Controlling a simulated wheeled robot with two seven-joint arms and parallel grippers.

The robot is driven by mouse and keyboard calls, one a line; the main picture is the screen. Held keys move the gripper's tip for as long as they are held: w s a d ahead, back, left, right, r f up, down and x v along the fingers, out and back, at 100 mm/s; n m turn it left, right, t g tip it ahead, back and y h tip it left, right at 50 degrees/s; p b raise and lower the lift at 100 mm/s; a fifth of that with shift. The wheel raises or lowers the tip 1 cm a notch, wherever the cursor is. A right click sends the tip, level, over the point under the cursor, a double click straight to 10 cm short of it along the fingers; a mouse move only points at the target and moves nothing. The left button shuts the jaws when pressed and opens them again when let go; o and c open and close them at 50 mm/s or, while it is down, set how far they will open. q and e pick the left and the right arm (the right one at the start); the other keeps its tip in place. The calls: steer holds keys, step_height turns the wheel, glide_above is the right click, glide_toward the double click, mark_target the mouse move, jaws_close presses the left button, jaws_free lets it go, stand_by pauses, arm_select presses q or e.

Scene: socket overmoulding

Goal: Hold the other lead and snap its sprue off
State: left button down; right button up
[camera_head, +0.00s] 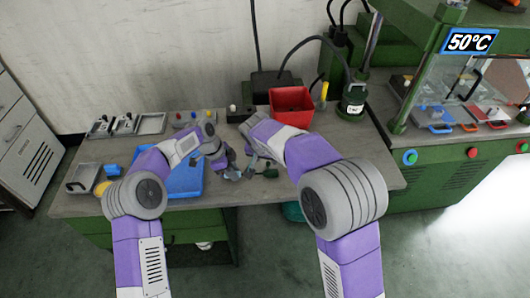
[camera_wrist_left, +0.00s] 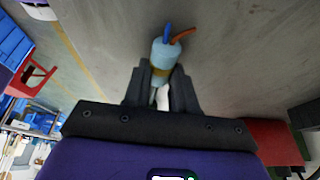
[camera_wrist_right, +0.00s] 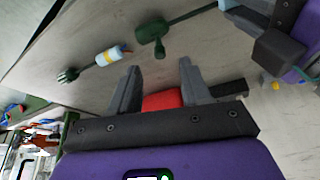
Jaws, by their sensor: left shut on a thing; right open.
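My left gripper (camera_wrist_left: 162,82) is shut on a light-blue cylinder (camera_wrist_left: 166,52) with a yellow band, seen in the left wrist view. Blue and orange wires stick out of its far end. In the right wrist view, my right gripper (camera_wrist_right: 160,76) is open and empty. Ahead of it is a dark green moulded piece (camera_wrist_right: 152,36) with a stub and a thin dark strand running toward my left gripper at upper right. Farther left lies another light-blue cylinder (camera_wrist_right: 108,56) with a yellow band and a dark green pronged end (camera_wrist_right: 68,75). In the head view both grippers are close together and partly hidden by my arms.
A blue tray (camera_head: 185,188) lies left of the grippers on the bench (camera_head: 335,150). A red bin (camera_head: 291,108) stands behind them. A green machine (camera_head: 440,140) stands at the right.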

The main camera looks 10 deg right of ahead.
mark_target(268, 163)
steer(key=x, duration=0.7)
steer(key=shift+r, duration=0.1)
jaws_close()
steer(key=c, duration=0.6)
jaws_free()
steer(key=shift+c, duration=0.2)
jaws_close()
steer(key=shift+s+d, duration=0.1)
steer(key=shift+d, duration=0.15)
steer(key=shift+r, duration=0.1)
steer(key=shift+r, duration=2.95)
